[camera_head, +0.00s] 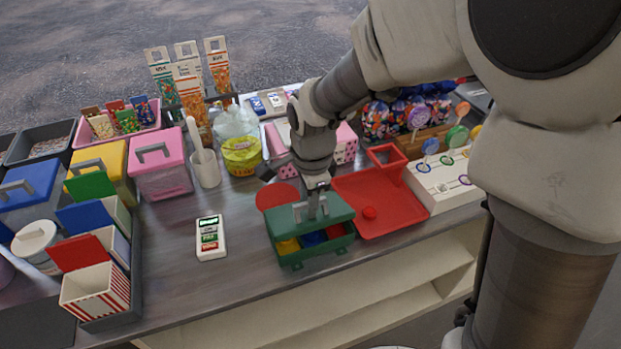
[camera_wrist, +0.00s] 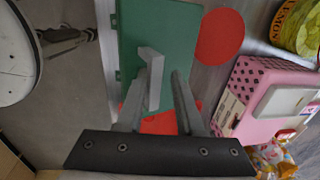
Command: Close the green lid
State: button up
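The green lid (camera_head: 292,217) sits on the green box (camera_head: 290,259) near the table's front edge and is tilted, partly open. Yellow, blue and red contents show in the gap under its front. My gripper (camera_head: 316,200) is right over the lid, at its handle. In the wrist view the green lid (camera_wrist: 185,30) fills the middle, and its grey handle (camera_wrist: 152,75) stands between the fingers of my gripper (camera_wrist: 160,95). The fingers are apart, with a gap between the handle and the right finger. Whether the left finger touches the handle I cannot tell.
A red tray (camera_head: 385,222) lies right of the box, and a flat red disc (camera_head: 275,196) lies behind it. A pink box (camera_head: 160,178) and a yellow tub (camera_head: 242,157) stand farther back.

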jog(key=s+p, duration=0.1)
jog(key=s+d+g+p, duration=0.1)
jog(key=p, duration=0.1)
jog(key=shift+s+d+r+h, duration=0.1)
jog(key=shift+s+r+h, duration=0.05)
jog(key=shift+s+h, duration=0.2)
jog(key=shift+c, duration=0.6)
jog(key=shift+o, duration=0.6)
notch_tip(320, 180, up, 8)
jog(key=p, duration=0.5)
jog(key=shift+s+f+p, duration=0.2)
jog(key=shift+f+p, duration=0.05)
jog(key=shift+p, duration=0.05)
jog(key=shift+w+d+f, duration=0.1)
jog(key=s+d+r+n+t, duration=0.2)
jog(key=s+d+r+n, duration=0.3)
jog(key=d+r, duration=0.3)
jog(key=s+d+r+n+t, duration=0.3)
jog(key=s+d+r+n, duration=0.2)
jog(key=d+r+n, duration=0.2)
jog(key=shift+d+r+n, duration=0.4)
jog(key=shift+d+r, duration=0.4)
jog(key=shift+a, duration=0.2)
